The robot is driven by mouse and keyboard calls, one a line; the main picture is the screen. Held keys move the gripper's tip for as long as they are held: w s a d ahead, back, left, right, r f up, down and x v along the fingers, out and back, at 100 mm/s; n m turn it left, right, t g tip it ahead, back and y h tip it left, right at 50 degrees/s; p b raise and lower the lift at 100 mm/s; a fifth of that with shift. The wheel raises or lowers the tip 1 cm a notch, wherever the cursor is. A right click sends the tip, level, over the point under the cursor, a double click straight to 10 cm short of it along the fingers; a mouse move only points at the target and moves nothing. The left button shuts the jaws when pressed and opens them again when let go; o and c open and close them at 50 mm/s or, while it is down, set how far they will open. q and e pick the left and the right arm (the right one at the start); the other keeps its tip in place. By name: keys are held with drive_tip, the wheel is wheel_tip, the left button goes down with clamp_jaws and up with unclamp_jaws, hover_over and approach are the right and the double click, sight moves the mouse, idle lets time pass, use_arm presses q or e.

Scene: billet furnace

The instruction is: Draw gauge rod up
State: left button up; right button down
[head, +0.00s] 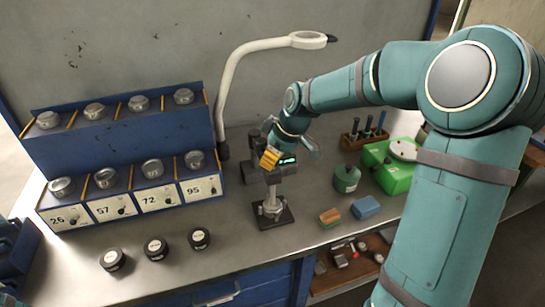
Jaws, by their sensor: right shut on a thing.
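The rod itself is mostly hidden by the gripper and a yellow part there. My left gripper is not in view.
A blue rack (130,165) with numbered compartments and several round metal pieces stands left. Three black round pieces (156,248) lie in front. A curved lamp (232,75) rises behind. A green tin (346,178), two small blocks (366,207) and a green device (393,177) stand right.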

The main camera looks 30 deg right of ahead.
wheel_tip(320, 180, up, 10)
drive_tip(key=p, duration=0.5)
drive_tip(key=shift+w+f, duration=0.1)
drive_tip(key=c, duration=0.6)
unclamp_jaws()
drive_tip(key=shift+a, duration=0.1)
drive_tip(key=shift+f, duration=0.1)
drive_tip(key=shift+r, duration=0.2)
drive_tip(key=v, duration=1.1)
drive_tip(key=shift+s+d+r, duration=0.2)
drive_tip(key=shift+r, duration=0.1)
